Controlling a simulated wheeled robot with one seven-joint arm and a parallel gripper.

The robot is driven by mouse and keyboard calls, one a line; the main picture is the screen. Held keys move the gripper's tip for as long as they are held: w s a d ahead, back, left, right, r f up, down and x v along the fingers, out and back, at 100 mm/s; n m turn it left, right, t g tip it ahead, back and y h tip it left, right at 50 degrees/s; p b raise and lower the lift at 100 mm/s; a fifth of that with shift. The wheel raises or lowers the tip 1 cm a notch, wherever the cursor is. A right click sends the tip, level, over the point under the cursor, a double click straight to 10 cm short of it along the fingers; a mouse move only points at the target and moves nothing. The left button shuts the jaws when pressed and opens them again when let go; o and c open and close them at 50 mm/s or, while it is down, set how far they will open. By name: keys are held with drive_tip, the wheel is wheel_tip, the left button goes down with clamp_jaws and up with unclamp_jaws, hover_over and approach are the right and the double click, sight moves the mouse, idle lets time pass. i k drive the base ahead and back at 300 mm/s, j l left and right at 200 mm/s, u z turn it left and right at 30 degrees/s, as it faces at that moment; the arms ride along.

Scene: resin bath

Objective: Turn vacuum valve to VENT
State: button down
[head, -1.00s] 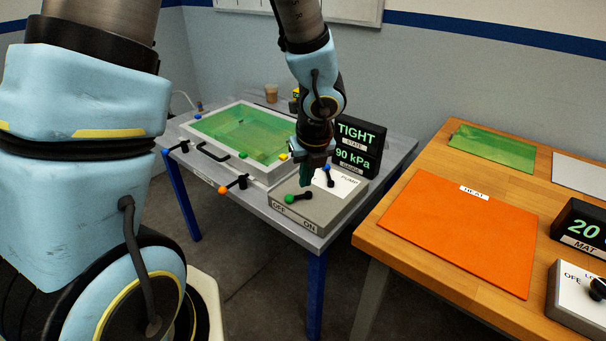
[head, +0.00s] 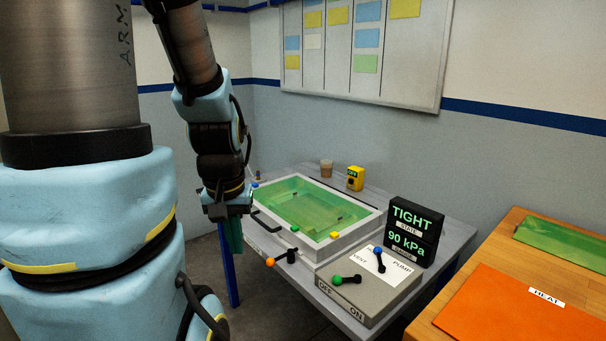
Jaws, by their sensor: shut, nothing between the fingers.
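The vacuum valve (head: 381,260) is a dark lever with a blue knob on a white label atop the grey control box (head: 372,296). VENT is printed left of the lever and PUMP right of it. The blue knob points towards the back of the box, between the two words; I cannot tell which setting it marks. My gripper (head: 234,236) is shut and empty, pointing down near the left front side of the resin bath (head: 330,256), well left of the valve and apart from it. The display (head: 413,230) reads TIGHT and 90 kPa.
A green-knobbed lever (head: 345,280) sits by OFF and ON on the box. An orange-knobbed lever (head: 278,259) sticks out from the bath's front. A yellow device (head: 355,178) and a cup (head: 326,168) stand behind. A wooden table with an orange mat (head: 520,312) is at right.

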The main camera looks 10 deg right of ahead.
sight(377, 251)
drive_tip(key=z, duration=1)
